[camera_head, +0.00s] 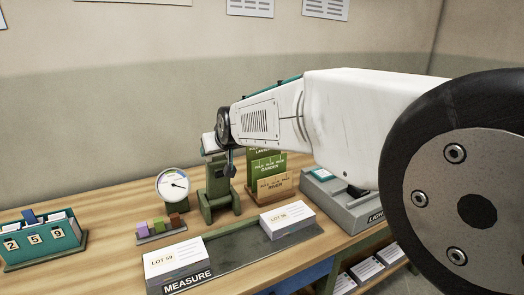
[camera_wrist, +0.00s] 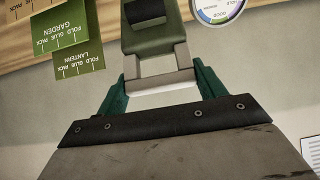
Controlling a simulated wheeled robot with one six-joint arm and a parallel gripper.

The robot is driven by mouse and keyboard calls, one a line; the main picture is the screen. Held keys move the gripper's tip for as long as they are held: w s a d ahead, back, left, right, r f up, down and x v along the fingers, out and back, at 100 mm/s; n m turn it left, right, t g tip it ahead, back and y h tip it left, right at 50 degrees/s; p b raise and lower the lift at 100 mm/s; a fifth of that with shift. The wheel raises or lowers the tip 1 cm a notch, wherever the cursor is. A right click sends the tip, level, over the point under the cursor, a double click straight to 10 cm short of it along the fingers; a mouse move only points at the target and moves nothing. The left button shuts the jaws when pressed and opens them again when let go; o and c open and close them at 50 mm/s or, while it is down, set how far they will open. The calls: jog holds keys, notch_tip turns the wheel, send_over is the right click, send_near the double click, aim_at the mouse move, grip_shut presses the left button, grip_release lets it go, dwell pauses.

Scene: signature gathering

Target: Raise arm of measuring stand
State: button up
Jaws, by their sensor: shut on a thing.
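The measuring stand (camera_head: 216,188) is a dark green upright on the wooden bench, behind the dark strip marked MEASURE. A round white dial (camera_head: 172,185) stands to its left; its rim also shows at the top of the wrist view (camera_wrist: 215,8). My gripper (camera_wrist: 160,80) has its green fingers on both sides of the pale end of the stand's green arm (camera_wrist: 153,40) and is shut on it. In the head view my wrist is at the top of the stand and hides most of that arm, so its exact angle is unclear.
Two pale lot boxes, LOT 59 (camera_head: 174,259) and LOT 36 (camera_head: 287,220), rest on the dark MEASURE strip (camera_head: 228,257). Small colored blocks (camera_head: 160,226) sit beside the dial. Green GARDEN and LANTERN cards (camera_wrist: 75,35) stand close by. A grey LIGHT box (camera_head: 335,203) is at right.

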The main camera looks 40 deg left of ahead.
jog(key=shift+w+a+f, duration=0.1)
jog(key=shift+f, duration=0.05)
dwell(0.3)
jog(key=o, duration=1.4)
jog(key=v, duration=0.7)
jog(key=shift+r, duration=0.35)
